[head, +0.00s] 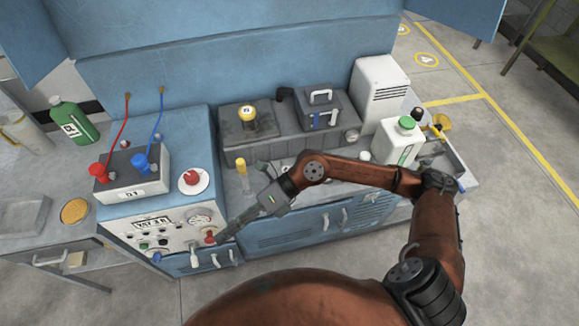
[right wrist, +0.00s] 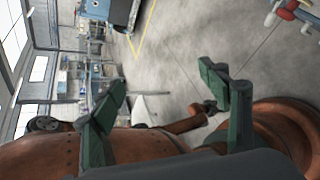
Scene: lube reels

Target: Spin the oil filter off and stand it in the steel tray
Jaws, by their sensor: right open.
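The oil filter (head: 248,120) is a short black cylinder with a yellow top. It stands upright on the dark grey engine block (head: 268,148) at the back centre. My right gripper (head: 240,208) reaches in from the right. It is open and empty, in front of the block and well below the filter, close to the front control panel. In the right wrist view its two green fingers (right wrist: 165,105) are spread with nothing between them. A shallow grey metal tray (head: 22,216) lies on the left bench; I cannot tell for certain that it is the steel tray. My left gripper is out of view.
A grey box (head: 131,172) with red and blue clamps and a red button (head: 191,178) are left of the gripper. A yellow-capped cylinder (head: 242,172) stands close to it. A white bottle (head: 398,140) stands at right, near my forearm. A green bottle (head: 73,120) is far left.

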